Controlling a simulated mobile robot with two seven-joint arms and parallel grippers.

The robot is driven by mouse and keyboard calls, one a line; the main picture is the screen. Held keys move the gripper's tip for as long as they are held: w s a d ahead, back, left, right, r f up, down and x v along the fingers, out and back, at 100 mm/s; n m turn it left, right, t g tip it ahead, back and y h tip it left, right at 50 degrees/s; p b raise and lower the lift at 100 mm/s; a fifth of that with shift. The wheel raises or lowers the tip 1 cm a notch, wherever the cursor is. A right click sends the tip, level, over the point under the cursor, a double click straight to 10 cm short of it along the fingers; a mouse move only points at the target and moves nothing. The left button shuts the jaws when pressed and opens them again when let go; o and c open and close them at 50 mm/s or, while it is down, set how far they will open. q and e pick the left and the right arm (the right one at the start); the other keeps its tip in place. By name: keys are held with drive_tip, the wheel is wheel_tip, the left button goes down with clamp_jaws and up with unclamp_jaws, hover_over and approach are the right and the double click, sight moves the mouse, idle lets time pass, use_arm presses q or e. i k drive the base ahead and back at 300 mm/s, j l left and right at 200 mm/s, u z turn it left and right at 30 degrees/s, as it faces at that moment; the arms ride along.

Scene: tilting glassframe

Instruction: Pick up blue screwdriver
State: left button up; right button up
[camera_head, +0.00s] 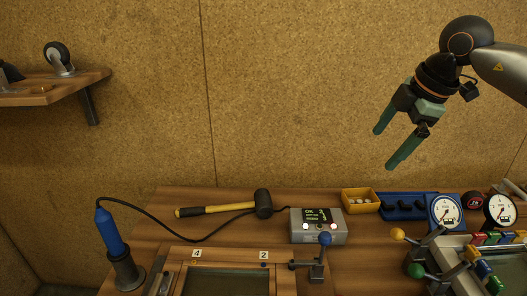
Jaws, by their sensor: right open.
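The blue screwdriver (109,231) stands upright, tilted slightly, in a dark round holder (127,271) at the left end of the workbench. A black cable runs from its top toward the grey control box (318,234). My right gripper (390,149) is open and empty, high in front of the cork wall at the right. It is far from the screwdriver, with its fingers pointing down and left. My left gripper is not in view.
A mallet (225,206) lies at the bench's back. A wooden frame (236,262) with a lever clamp (318,258) fills the front middle. Gauges (446,211), coloured levers and a yellow bin (361,203) crowd the right. A shelf (60,87) hangs upper left.

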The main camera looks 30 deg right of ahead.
sight(117, 251)
drive_tip(key=k, duration=1.5)
